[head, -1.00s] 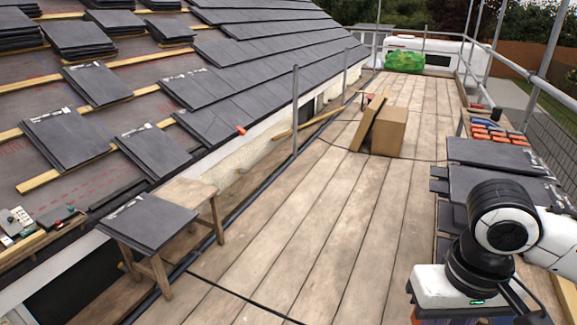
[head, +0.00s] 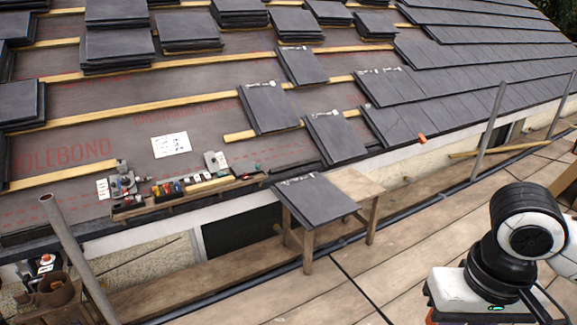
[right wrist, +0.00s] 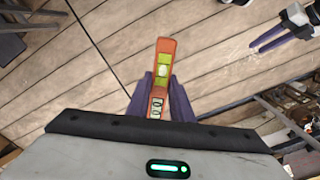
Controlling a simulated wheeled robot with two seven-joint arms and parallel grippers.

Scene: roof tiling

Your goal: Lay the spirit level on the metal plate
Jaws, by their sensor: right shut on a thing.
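The spirit level (right wrist: 163,75) is orange with a yellow-green vial. In the right wrist view my right gripper (right wrist: 160,95) is shut on it, with the purple fingers on both sides and one end sticking out beyond them. In the head view my right wrist shows at the lower right, but its fingers and the level are out of frame. A small light grey plate (head: 216,161) stands at the tool tray on the roof edge; I cannot tell if it is the metal plate. My left gripper (right wrist: 268,42) shows in the right wrist view, its opening unclear.
The long tool tray (head: 190,203) holds several small items. A wooden trestle (head: 350,185) bears dark slates. A scaffold pole (head: 75,255) stands at the lower left. Slate stacks lie on the roof; the deck boards below my right arm look clear.

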